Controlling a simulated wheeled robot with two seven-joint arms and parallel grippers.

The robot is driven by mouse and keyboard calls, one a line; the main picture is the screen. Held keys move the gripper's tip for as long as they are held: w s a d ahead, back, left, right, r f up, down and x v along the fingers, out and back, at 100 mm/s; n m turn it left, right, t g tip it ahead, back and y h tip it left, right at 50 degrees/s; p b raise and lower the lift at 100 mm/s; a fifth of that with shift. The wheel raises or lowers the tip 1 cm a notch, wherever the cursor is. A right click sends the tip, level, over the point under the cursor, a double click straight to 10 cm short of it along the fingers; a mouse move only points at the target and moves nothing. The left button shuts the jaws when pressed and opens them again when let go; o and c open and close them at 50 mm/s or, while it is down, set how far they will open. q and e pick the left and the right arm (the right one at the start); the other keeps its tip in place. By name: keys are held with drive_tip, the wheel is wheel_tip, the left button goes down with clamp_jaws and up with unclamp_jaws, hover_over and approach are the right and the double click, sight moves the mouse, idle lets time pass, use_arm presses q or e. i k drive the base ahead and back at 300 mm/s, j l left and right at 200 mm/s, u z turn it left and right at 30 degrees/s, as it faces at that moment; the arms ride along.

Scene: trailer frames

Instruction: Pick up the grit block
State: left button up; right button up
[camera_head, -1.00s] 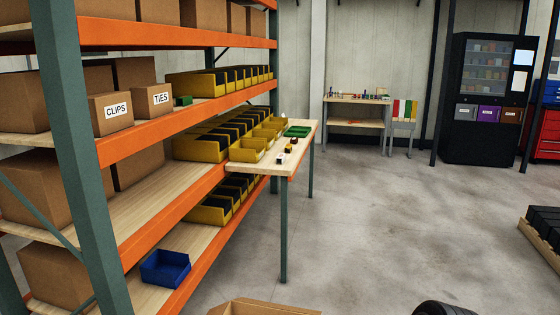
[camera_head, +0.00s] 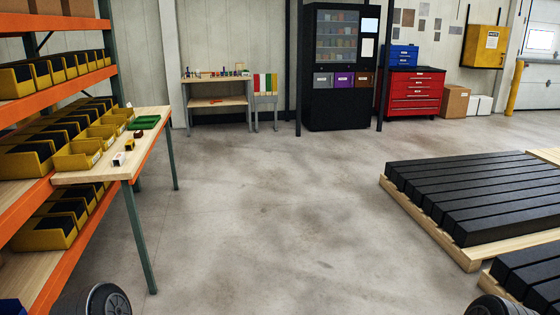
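No grit block can be told for certain at this distance. A small wooden side table (camera_head: 88,176) juts out from the shelving at the left. Near its right edge lie a small white and dark block (camera_head: 118,159), a small dark and yellowish block (camera_head: 130,145) and another small dark piece (camera_head: 138,134). They are too small to name. A green tray (camera_head: 144,122) lies behind them. Neither of my grippers is in view.
Orange shelving with yellow bins (camera_head: 22,160) fills the left. Black beams on a pallet (camera_head: 470,190) take up the right. A workbench (camera_head: 217,100), a vending cabinet (camera_head: 337,70) and a red tool chest (camera_head: 412,93) stand at the back. The concrete floor between is clear.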

sight(138, 134)
drive_tip(key=i+l+z, duration=0.5)
drive_tip(key=i+z, duration=0.35)
drive_tip(key=i+u, duration=0.35)
drive_tip(key=i+l+u, duration=0.1)
drive_tip(key=i+u, duration=0.25)
drive_tip(key=i, duration=0.2)
drive_tip(key=i+l+u, duration=0.35)
drive_tip(key=i+j+u, duration=0.1)
drive_tip(key=i+u, duration=0.6)
drive_tip(key=u, duration=0.15)
drive_tip(key=i+l+u, duration=0.1)
drive_tip(key=i+u, duration=0.35)
drive_tip(key=i+l+u, duration=0.25)
drive_tip(key=u, duration=0.2)
